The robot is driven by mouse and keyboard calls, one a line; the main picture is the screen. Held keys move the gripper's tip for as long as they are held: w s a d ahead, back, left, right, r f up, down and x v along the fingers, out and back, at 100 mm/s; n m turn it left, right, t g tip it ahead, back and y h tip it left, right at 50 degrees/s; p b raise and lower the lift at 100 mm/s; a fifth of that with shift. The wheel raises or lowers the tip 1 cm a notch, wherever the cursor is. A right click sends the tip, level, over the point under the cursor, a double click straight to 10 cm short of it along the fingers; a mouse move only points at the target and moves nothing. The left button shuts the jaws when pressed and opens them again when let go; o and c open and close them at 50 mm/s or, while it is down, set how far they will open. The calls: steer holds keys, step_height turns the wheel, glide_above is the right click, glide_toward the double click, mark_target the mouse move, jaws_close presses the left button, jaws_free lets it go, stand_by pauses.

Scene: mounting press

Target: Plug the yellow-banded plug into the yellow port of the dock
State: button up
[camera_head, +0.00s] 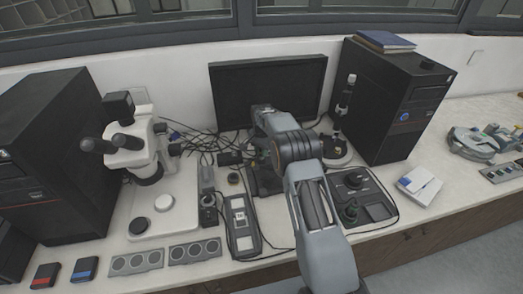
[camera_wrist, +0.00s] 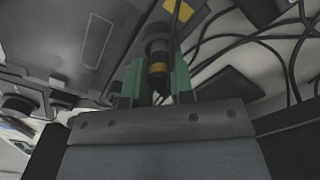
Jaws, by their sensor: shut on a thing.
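In the wrist view my gripper (camera_wrist: 158,82) is shut, its green fingers on either side of the dark cylindrical plug (camera_wrist: 158,48). The plug has a yellow band (camera_wrist: 158,68) and lies between the fingers, pointing toward the top of the picture. A small yellow-orange patch (camera_wrist: 180,10) shows just beyond its far end; I cannot tell what it belongs to. In the head view my arm reaches to the back of the bench in front of the monitor, and the gripper and plug are hidden. I cannot clearly make out the dock or its yellow port.
Loose black cables (camera_head: 195,140) lie behind and left of my arm, and pass near the plug in the wrist view (camera_wrist: 240,38). A microscope (camera_head: 128,145) stands left, a monitor (camera_head: 268,88) behind, and a computer tower (camera_head: 393,100) and control box (camera_head: 362,195) right.

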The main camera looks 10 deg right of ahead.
steer(key=shift+f+b, duration=0.35)
steer(key=shift+f, duration=0.3)
stand_by(0.4)
steer(key=o, duration=0.9)
steer(key=shift+o, duration=0.3)
steer(key=o, duration=0.5)
steer(key=shift+r, duration=0.15)
steer(key=shift+r+p, duration=2.35)
steer(key=shift+r, duration=1.3)
